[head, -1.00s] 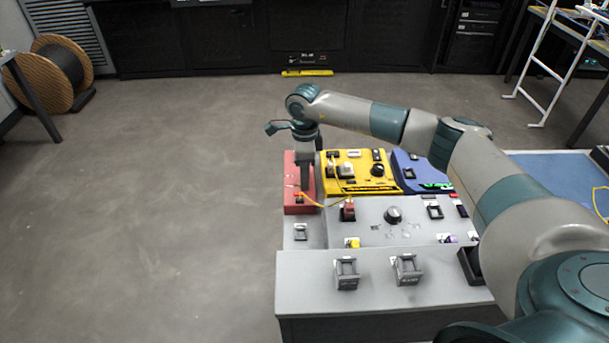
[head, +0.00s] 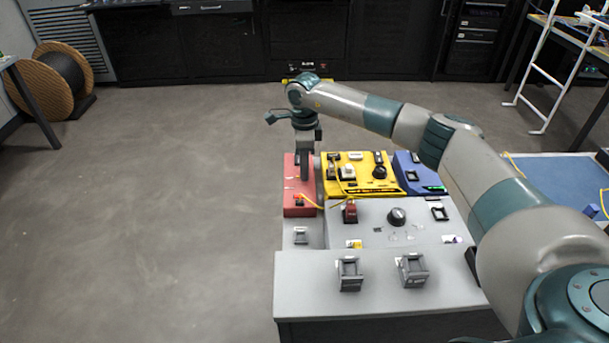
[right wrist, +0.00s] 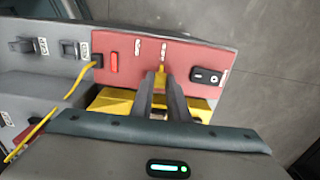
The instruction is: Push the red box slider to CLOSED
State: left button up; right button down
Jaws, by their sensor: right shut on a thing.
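The red box (head: 300,205) stands at the left end of the row of boxes. My right gripper (head: 305,178) points down over the red box. In the right wrist view my right gripper (right wrist: 161,88) is shut on a small yellow piece (right wrist: 160,76) at the red panel, apparently the slider. The fingers partly hide it, and I cannot read its position. My left gripper is out of view.
A yellow box (head: 362,185) and a blue box (head: 407,165) stand to the right. A grey panel (head: 375,222) with a knob and switches is in front. A yellow cable (head: 328,204) runs from the red box's front. Open floor lies left.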

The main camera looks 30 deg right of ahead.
jog(key=shift+w+d+r, duration=0.1)
jog(key=shift+w, duration=0.05)
jog(key=c, duration=2)
grip_release()
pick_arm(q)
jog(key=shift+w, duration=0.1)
